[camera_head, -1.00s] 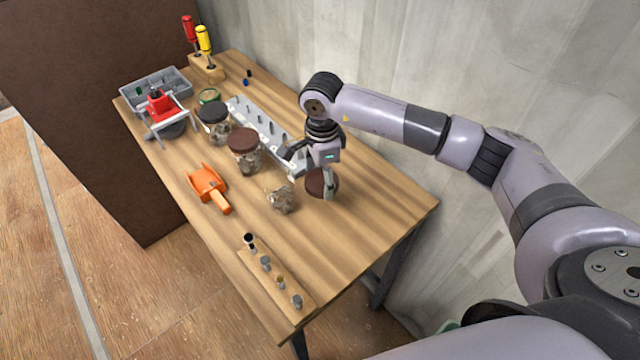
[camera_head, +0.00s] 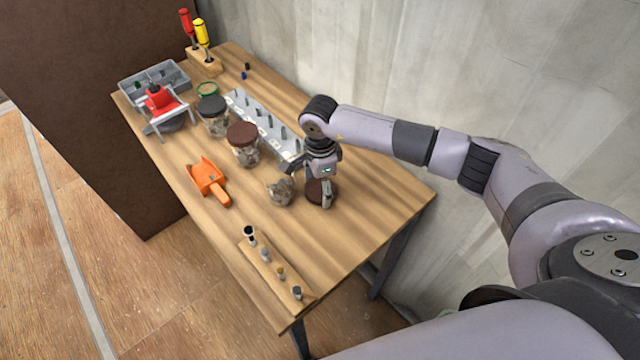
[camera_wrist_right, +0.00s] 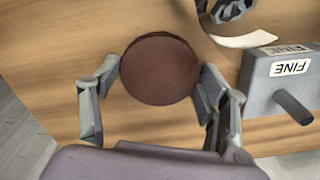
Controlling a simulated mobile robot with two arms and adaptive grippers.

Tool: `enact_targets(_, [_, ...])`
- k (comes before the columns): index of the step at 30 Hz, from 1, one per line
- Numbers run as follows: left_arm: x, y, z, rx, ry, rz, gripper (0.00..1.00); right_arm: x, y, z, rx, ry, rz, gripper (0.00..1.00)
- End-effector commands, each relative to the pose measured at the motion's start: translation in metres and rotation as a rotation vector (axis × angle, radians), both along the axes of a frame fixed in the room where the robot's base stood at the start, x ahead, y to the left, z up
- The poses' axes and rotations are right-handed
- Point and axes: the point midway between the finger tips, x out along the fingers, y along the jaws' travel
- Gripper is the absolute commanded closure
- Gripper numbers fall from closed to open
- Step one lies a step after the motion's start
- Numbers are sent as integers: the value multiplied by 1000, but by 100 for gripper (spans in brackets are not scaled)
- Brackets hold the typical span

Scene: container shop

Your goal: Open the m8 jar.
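A clear glass jar (camera_head: 280,191) of grey metal pieces stands without a lid near the middle of the table. Its open mouth shows at the top of the right wrist view (camera_wrist_right: 229,8). My right gripper (camera_head: 316,194) is just right of this jar. The lid also shows low at the table in the head view (camera_head: 314,188), partly hidden by a finger. I cannot read which jar is m8. My left gripper is not in view.
A brown-lidded jar (camera_head: 242,132), a black-lidded jar (camera_head: 213,104) and an orange scoop (camera_head: 208,181) stand left. A grey rack (camera_head: 262,122) lies behind; a grey block marked FINE (camera_wrist_right: 275,77) is close to my gripper. A wooden strip (camera_head: 272,268) lies in front. The table's right end is clear.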

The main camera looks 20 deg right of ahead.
Motion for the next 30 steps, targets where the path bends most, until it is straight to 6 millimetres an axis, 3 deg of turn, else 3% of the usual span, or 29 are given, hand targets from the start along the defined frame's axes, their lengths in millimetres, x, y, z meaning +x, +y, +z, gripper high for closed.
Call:
enact_targets(6, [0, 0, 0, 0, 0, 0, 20, 0, 0, 1, 0, 0, 0, 15])
enact_targets(19, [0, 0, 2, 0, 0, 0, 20, 1, 0, 7, 1, -3, 0, 15])
enact_targets(23, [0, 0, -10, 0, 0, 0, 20, 2, -1, 26, 1, -7, 1, 15])
enact_targets(30, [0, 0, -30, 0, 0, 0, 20, 2, 0, 79, 1, -7, 1, 15])
